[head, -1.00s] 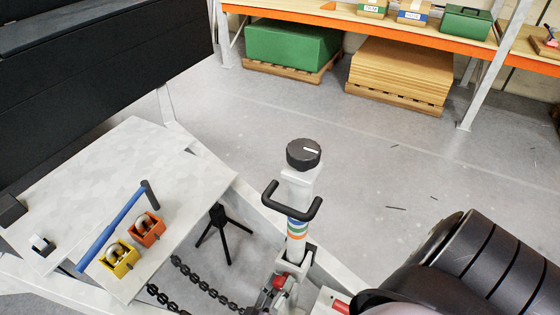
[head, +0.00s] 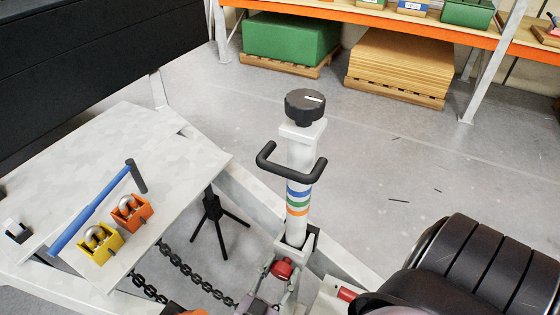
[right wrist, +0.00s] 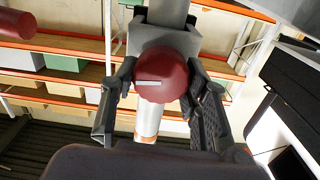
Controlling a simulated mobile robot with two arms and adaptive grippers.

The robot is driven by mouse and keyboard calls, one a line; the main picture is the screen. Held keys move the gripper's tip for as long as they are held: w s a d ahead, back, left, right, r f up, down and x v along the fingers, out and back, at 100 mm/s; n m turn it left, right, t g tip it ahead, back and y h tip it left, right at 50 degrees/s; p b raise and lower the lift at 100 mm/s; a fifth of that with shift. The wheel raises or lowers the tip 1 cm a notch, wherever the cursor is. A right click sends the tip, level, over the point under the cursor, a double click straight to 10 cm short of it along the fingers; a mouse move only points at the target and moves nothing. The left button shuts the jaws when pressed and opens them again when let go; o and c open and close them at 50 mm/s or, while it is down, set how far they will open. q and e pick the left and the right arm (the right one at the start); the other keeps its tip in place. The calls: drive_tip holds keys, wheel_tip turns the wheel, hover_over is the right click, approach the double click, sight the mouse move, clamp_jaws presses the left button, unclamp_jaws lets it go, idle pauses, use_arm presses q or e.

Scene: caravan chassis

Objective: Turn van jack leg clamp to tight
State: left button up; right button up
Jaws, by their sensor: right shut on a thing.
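The jack leg (head: 300,185) is a white upright tube with blue, green and orange bands, a black side handle (head: 292,170) and a black top knob (head: 305,106). Its clamp has a red round knob (head: 282,269) low on the tube. In the right wrist view the red knob (right wrist: 165,75) fills the space between my fingers, and its white mark lies nearly level. My right gripper (right wrist: 162,85) is shut on this knob, one finger on each side. In the head view the gripper (head: 271,288) shows only partly at the bottom. My left gripper is out of view.
A white frame plate (head: 115,175) at left carries a blue-handled lever (head: 95,205) and yellow and orange blocks. Chains (head: 190,272) hang beside a black tripod stand (head: 211,215). A red-tipped part (head: 345,294) sits right of the clamp. Floor behind is mostly clear before the shelving.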

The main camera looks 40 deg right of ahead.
drive_tip(key=shift+s+f+m+b, duration=0.1)
drive_tip(key=shift+f+m+b, duration=0.05)
drive_tip(key=shift+m+b, duration=0.65)
drive_tip(key=o, duration=1.1)
drive_tip(key=shift+o, duration=0.2)
drive_tip(key=shift+a, duration=0.1)
drive_tip(key=v, duration=0.7)
drive_tip(key=shift+a, duration=0.15)
